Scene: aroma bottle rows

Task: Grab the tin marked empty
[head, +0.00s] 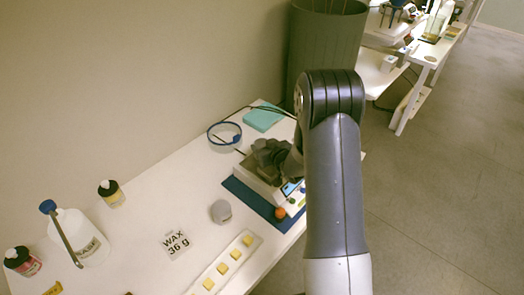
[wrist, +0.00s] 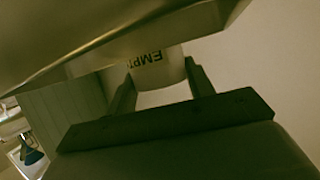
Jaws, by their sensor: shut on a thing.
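A pale tin (wrist: 165,75) with the printed letters "EMPT" shows between the two dark fingers of my gripper (wrist: 160,69) in the wrist view. The fingers are shut on its sides, and the rest of the word is cut off. In the head view my gripper (head: 270,155) is over a pale device on a blue mat (head: 238,190). My arm covers part of this area, and the held tin cannot be made out there.
A grey round item (head: 221,211) stands near a "WAX 36 g" card (head: 176,244). A tray (head: 212,270) holds several yellow cubes. Bottles, including a large white one (head: 80,237), stand left. A blue ring (head: 224,136) and teal block (head: 263,117) lie behind. A dark bin (head: 325,45) stands beyond.

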